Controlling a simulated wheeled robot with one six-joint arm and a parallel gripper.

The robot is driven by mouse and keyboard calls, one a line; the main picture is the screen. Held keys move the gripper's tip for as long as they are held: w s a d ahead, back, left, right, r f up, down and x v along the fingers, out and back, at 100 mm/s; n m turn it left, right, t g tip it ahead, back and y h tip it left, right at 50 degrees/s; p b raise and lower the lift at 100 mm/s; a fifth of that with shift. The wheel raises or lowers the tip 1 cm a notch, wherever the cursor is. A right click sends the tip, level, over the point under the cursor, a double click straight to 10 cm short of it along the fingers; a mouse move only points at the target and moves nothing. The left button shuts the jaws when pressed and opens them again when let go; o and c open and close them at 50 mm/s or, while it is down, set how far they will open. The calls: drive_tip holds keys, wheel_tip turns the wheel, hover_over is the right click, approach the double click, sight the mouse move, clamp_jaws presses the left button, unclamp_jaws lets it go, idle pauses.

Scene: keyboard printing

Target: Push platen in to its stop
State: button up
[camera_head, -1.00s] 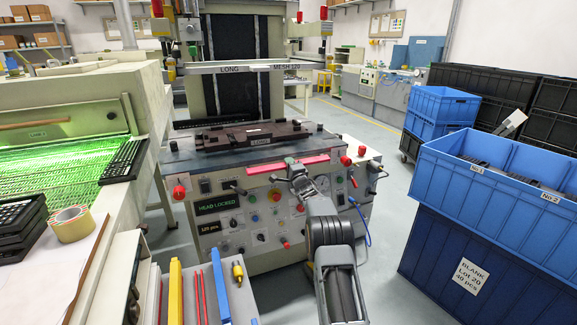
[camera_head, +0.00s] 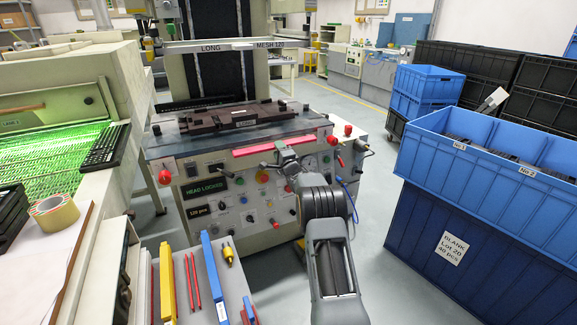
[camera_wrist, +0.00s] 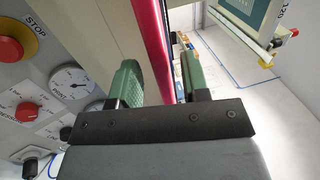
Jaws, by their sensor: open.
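The platen (camera_head: 190,127) is a dark flat plate on the front of the printing machine, below the screen frame. A dark brown fixture (camera_head: 225,119) lies on top of it. A red bar (camera_head: 262,147) runs along its front edge; it also shows in the wrist view (camera_wrist: 155,45). My gripper (camera_head: 284,148) is at the right half of this bar. In the wrist view my gripper (camera_wrist: 162,80) has its two green fingers apart, with the red bar appearing in the gap between them. Whether they touch the bar is unclear. The platen's stop cannot be made out.
The control panel (camera_head: 250,195) with knobs and gauges lies under the bar; a red stop button (camera_wrist: 12,50) is close by in the wrist view. Blue crates (camera_head: 480,165) stand at right. A lit green conveyor (camera_head: 55,165) is at left. Clear floor lies between machine and crates.

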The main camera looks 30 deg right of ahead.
drive_tip(key=v, duration=1)
drive_tip(key=shift+s+p, duration=0.25)
drive_tip(key=shift+p, duration=0.05)
